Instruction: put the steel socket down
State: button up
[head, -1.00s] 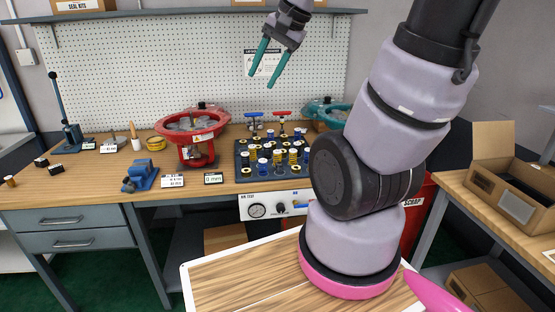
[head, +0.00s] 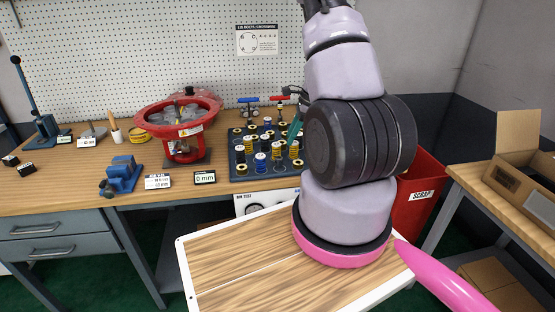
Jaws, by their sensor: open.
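My gripper (head: 295,128) reaches down over the right part of a dark rack (head: 236,176). Only a teal finger shows clearly; my arm hides most of the rest. The gripper is open, and I see nothing held in it. I cannot pick out a steel socket. The rack holds several small cylinders with black, blue, yellow and silver parts. Whether the finger touches any of them cannot be told.
A blue vise (head: 122,175) and a 0 mm display (head: 205,177) sit nearer the bench's front edge. A red scrap bin (head: 414,200) and an open cardboard box (head: 525,180) are at the right.

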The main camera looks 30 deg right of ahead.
aim_at(279, 158)
jog(key=x, duration=0.5)
jog(key=shift+f, duration=0.3)
jog(key=shift+a+x, duration=0.1)
jog(key=shift+x, duration=1.25)
jog(key=shift+a+x, duration=0.15)
jog(key=shift+x, duration=1.2)
jog(key=shift+s+r, duration=0.1)
jog(key=shift+r, duration=0.05)
grip_shut()
